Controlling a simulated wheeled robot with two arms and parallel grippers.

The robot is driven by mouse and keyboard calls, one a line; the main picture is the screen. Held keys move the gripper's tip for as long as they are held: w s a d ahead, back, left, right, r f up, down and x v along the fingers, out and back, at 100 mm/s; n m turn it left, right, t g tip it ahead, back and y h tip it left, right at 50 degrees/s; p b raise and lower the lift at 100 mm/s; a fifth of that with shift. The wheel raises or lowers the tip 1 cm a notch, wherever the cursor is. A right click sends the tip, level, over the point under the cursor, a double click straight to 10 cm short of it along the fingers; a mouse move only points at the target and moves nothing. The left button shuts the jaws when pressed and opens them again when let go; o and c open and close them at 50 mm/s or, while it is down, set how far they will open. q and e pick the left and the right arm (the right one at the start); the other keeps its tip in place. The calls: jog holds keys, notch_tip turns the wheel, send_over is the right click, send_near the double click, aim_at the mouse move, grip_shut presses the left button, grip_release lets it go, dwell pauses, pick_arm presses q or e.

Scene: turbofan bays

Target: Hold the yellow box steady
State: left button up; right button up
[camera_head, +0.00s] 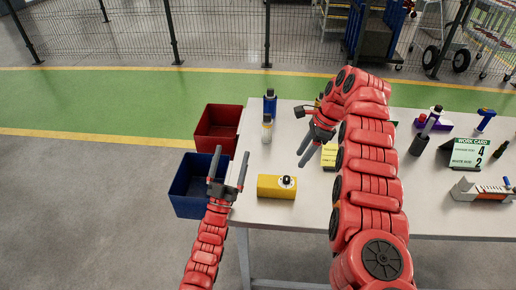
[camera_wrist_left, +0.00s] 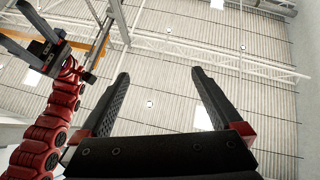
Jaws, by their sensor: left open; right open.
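The yellow box (camera_head: 273,187), with a white and black round part on its top right, sits on the table near the front left edge. My left gripper (camera_head: 230,168) is open and empty, pointing up just left of the box and apart from it. In the left wrist view the same gripper (camera_wrist_left: 160,92) shows its two fingers spread with only the ceiling between them. My right gripper (camera_head: 306,154) is open above the table, behind and right of the box. A second yellow item (camera_head: 328,156) lies partly hidden behind my right arm.
A blue bin (camera_head: 187,190) and a red bin (camera_head: 216,130) stand beside the table's left edge. Blue-capped bottles (camera_head: 269,105) stand at the back left of the white table (camera_head: 300,215). A work card (camera_head: 466,153) and several tools are at the right.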

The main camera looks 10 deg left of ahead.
pick_arm(q)
jog(key=w+a+f+n+g+y, duration=0.2)
jog(key=w+n+g, duration=0.15)
jog(key=w, duration=0.45)
jog(key=w+a+f+n+g+y, duration=0.1)
jog(key=w+a+n+g+y, duration=0.25)
jog(key=w, duration=0.45)
jog(key=w+a+f+n+g+y, duration=0.1)
jog(key=w+f+n+g+y, duration=0.2)
jog(key=w, duration=0.5)
jog(key=n+g+h, duration=0.8)
jog(key=n+g, duration=0.1)
jog(key=g, duration=0.7)
send_near(274, 181)
jog(key=shift+y, duration=0.25)
jog(key=x, duration=1.1)
jog(key=shift+d, duration=0.15)
jog(key=shift+d+f, duration=0.35)
jog(key=shift+f, duration=0.15)
jog(key=shift+c, duration=0.2)
